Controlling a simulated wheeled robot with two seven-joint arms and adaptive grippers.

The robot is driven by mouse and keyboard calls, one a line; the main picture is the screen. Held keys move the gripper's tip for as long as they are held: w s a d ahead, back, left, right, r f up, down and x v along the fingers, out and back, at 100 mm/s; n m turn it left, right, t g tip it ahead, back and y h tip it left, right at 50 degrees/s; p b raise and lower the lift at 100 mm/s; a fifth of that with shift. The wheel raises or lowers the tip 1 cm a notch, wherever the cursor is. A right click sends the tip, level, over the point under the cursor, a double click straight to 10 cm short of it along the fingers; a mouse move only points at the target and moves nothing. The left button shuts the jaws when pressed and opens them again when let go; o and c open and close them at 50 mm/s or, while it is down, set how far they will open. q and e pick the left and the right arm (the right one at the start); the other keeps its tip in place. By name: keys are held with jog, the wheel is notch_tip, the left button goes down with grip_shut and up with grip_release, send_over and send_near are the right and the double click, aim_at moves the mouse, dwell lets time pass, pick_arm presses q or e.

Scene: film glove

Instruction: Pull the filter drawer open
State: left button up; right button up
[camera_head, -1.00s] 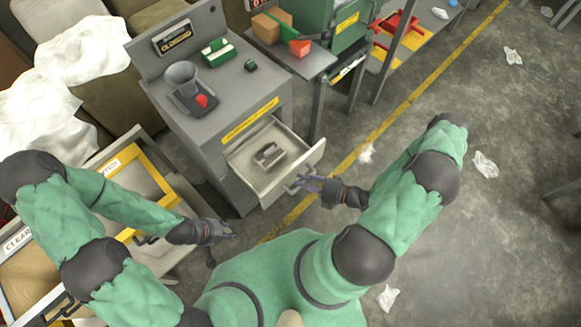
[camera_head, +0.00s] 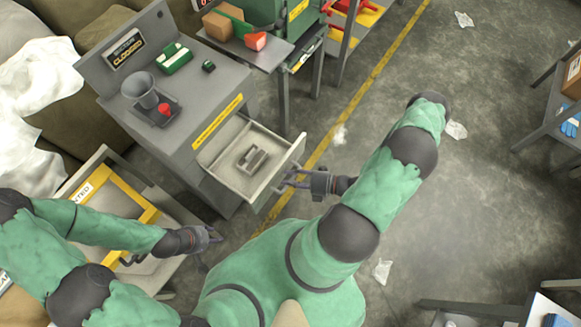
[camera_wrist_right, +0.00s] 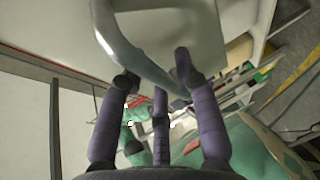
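The filter drawer (camera_head: 225,152) stands pulled out of the front of the grey cabinet (camera_head: 178,130), with a grey metal part (camera_head: 253,158) inside. My right gripper (camera_head: 290,180) is at the drawer's front panel, by its handle. In the right wrist view, its fingers (camera_wrist_right: 152,75) are spread apart around the pale curved handle (camera_wrist_right: 138,58), with gaps showing; I see no firm grip. My left gripper (camera_head: 216,238) is away from the drawer, lower left, near the yellow-framed drawer; its finger opening is unclear.
The cabinet top holds a funnel (camera_head: 142,92), a red knob (camera_head: 164,109) and a green block (camera_head: 174,58). Floor to the right is mostly clear, with scraps and a shelf (camera_head: 553,122).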

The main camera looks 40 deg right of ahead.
jog(key=v, duration=1.2)
jog(key=shift+r, duration=0.1)
dwell(0.4)
